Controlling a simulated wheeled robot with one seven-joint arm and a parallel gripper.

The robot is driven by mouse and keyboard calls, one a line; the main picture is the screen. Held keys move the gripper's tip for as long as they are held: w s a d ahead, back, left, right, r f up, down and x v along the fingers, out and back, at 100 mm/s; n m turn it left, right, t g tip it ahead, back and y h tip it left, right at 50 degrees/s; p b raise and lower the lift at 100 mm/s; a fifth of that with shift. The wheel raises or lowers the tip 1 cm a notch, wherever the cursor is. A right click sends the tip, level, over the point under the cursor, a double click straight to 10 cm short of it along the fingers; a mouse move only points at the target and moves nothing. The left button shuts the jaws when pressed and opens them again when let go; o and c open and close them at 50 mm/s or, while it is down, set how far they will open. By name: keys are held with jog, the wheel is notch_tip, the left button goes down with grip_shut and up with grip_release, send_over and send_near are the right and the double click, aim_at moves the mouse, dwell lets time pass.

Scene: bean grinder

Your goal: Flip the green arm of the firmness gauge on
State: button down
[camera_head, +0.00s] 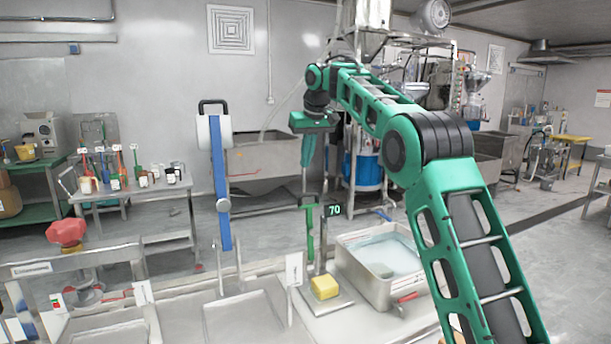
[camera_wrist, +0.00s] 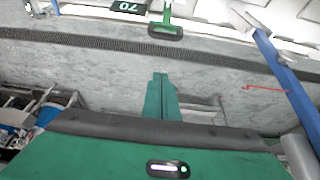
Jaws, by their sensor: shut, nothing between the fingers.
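The firmness gauge stands on the near bench in the head view, with a dark display reading 70 (camera_head: 334,210). Its green arm (camera_head: 310,232) hangs beside the dark post, with a crossbar at its top. A yellow block (camera_head: 325,287) sits on the plate at its base. My gripper (camera_head: 305,188) points down just above the crossbar; I cannot tell from this view whether they touch. In the wrist view my gripper (camera_wrist: 160,76) is shut and empty, apart from the green arm's handle (camera_wrist: 166,30) near the top edge. The display (camera_wrist: 128,6) is beside the handle.
A tall blue lever (camera_head: 220,180) stands to the left of the gauge. A metal basin (camera_head: 352,280) of liquid is to its right. A red knob (camera_head: 66,233) is at far left. A side table (camera_head: 150,190) holds several small containers. Open floor lies behind the bench.

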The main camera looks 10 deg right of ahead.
jog(key=d+x, duration=0.1)
jog(key=x, duration=0.8)
jog(key=s, duration=0.4)
jog(key=shift+a+f, duration=0.15)
jog(key=shift+f, duration=0.1)
jog(key=shift+s+a+r, duration=0.1)
